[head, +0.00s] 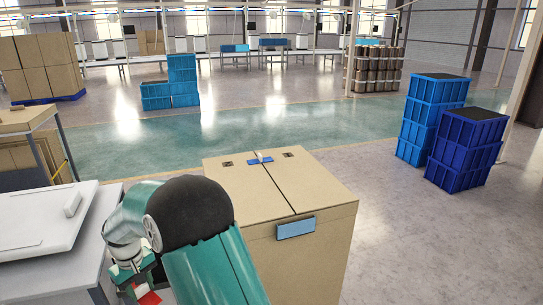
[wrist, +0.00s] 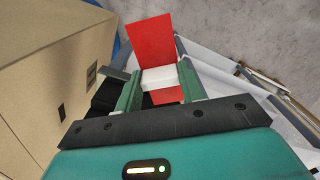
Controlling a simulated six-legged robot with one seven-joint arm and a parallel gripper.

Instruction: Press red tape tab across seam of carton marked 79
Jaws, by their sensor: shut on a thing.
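A tan carton (head: 325,190) stands right of my arm in the head view, its top seam running from back to front. A blue label (head: 296,227) is on its front, but no number is readable. A small blue strip (head: 256,162) with a white piece on it lies at the seam's far end. My gripper (wrist: 158,80) is shut on a white block (wrist: 159,77) joined to the red tape tab (wrist: 150,45). The tab also shows low in the head view (head: 150,298). My gripper is left of the carton and apart from it; a carton face (wrist: 50,80) fills the left of the wrist view.
A grey-white bench (head: 45,225) stands at the left, close to my gripper. Stacked blue crates (head: 428,118) and darker blue crates (head: 465,150) stand at the right. A stand with cardboard (head: 30,155) is at the far left. The floor behind the carton is clear.

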